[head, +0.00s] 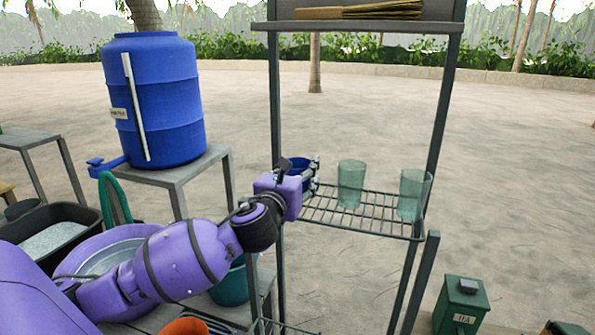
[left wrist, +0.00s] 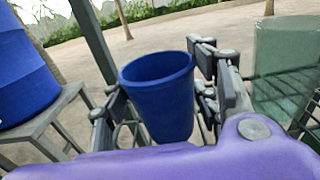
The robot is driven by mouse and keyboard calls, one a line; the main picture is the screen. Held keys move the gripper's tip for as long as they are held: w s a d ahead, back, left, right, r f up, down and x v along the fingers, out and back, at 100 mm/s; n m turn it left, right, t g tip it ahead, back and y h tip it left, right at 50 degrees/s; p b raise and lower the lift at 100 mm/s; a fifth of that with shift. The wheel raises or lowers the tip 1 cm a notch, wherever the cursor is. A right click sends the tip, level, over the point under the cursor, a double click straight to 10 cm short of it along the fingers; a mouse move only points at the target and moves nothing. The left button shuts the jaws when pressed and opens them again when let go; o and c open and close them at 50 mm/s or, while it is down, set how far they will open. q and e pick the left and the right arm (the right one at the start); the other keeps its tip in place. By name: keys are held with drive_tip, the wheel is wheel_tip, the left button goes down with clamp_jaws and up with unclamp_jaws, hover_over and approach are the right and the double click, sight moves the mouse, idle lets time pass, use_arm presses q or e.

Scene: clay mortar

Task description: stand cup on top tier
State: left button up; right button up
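A blue cup (head: 298,168) is at the left end of a wire tier (head: 365,212) of the metal rack. In the left wrist view the same cup (left wrist: 162,98) is between the fingers of my left gripper (left wrist: 160,95), one finger pressed close on each side. In the head view my left gripper (head: 312,178) reaches in from the left, its fingers around the cup. The cup's base is hidden, so I cannot tell whether it touches the wires. A higher solid shelf (head: 350,27) is at the top of the picture. My right gripper is not in view.
Two greenish glasses (head: 351,184) (head: 414,194) stand on the wire tier, right of the cup. A blue barrel (head: 155,100) stands on a grey stand (head: 185,172) at the left. Rack posts (head: 275,110) flank the tier.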

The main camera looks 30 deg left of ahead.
use_arm(q)
drive_tip(key=shift+o, duration=1.2)
drive_tip(key=shift+r, duration=0.15)
drive_tip(key=v, duration=1.2)
drive_tip(key=shift+s, duration=0.1)
